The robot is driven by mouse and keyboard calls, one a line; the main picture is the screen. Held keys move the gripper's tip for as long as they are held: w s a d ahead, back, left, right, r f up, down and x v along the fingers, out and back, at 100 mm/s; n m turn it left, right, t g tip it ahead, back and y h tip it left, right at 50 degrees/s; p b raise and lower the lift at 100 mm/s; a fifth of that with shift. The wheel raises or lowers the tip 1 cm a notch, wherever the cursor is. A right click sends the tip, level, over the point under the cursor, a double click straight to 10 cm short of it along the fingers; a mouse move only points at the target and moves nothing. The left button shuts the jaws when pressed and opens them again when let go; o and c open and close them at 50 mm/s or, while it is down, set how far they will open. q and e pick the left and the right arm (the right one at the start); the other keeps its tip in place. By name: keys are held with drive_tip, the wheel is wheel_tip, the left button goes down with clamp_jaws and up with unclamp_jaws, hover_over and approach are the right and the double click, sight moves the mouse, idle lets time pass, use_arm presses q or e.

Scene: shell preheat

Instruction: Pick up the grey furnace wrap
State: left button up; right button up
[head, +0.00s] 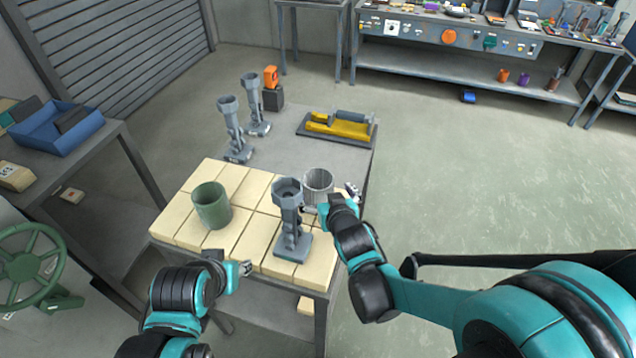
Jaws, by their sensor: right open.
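The grey furnace wrap appears to be the light grey, ribbed, open-topped cylinder (318,181) standing upright on the pale bricks near the table's right side. My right gripper (331,199) is open at its near right side. One finger shows right of the wrap and another at its lower left. Whether they touch it I cannot tell, and its lower part is partly hidden by the gripper and a grey stand. My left gripper (246,269) is by the front edge of the bricks, away from the wrap, its jaws too small to judge.
A grey stand with a cup-like top (290,220) is close left of the wrap. A green cylinder (211,205) stands on the bricks (255,238) further left. Two similar stands (231,130) (255,105) and a yellow tool in a tray (338,127) are behind. Open floor lies right.

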sight(314, 176)
drive_tip(key=shift+w+a, duration=0.3)
drive_tip(key=shift+a, duration=0.35)
drive_tip(key=shift+x, duration=0.85)
drive_tip(key=x, duration=0.1)
drive_tip(key=b+x, duration=0.1)
drive_tip(key=x, duration=0.1)
drive_tip(key=b+x, duration=0.1)
drive_tip(key=x, duration=0.1)
drive_tip(key=shift+w+d+r, duration=0.2)
drive_tip(key=shift+w+r, duration=0.05)
drive_tip(key=shift+w+a+f, duration=0.1)
drive_tip(key=shift+w, duration=0.25)
drive_tip(key=shift+s, duration=0.1)
drive_tip(key=c, duration=1.3)
